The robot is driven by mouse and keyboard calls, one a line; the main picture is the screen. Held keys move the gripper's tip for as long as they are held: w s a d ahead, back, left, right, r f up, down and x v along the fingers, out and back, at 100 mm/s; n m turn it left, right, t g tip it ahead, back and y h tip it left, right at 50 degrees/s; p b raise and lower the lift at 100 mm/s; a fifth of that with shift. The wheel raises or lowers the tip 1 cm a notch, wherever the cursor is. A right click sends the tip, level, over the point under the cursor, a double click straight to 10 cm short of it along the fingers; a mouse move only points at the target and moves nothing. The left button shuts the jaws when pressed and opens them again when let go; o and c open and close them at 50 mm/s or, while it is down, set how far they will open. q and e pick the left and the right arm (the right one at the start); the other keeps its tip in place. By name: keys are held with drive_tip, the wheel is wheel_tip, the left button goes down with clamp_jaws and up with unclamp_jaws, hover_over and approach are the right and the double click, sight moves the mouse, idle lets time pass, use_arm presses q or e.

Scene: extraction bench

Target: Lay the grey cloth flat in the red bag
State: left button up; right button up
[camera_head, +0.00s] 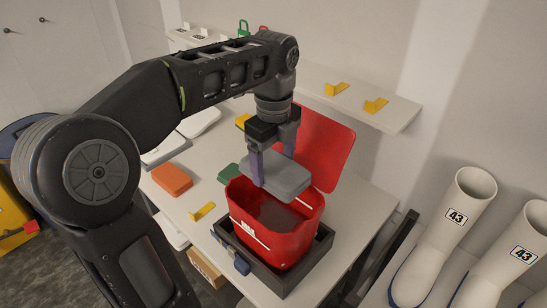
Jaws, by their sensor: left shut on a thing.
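The grey cloth (277,176) is a flat, folded-looking pad. My left gripper (272,166) comes down from above and is shut on it, with a finger visible on either side. The cloth is over the open mouth of the red bag (268,237), towards its back; I cannot tell whether it touches the rim. The bag stands upright in a dark tray (314,255), its red lid (324,148) open behind it. The bag's inside looks dark, and part of it is hidden by the cloth. My right gripper is not in view.
An orange block (171,179), a yellow bracket (202,211) and a green item (229,173) lie left of the bag on the white bench (353,210). A shelf (397,117) with yellow brackets runs behind. White boots (446,235) marked 43 stand at the right.

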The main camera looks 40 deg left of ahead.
use_arm(q)
wheel_tip(320, 180, down, 9)
drive_tip(key=b, duration=0.6)
idle(0.4)
drive_tip(key=o, duration=1.4)
wheel_tip(320, 180, up, 7)
drive_tip(key=p, duration=0.4)
drive_tip(key=shift+r+p, duration=0.45)
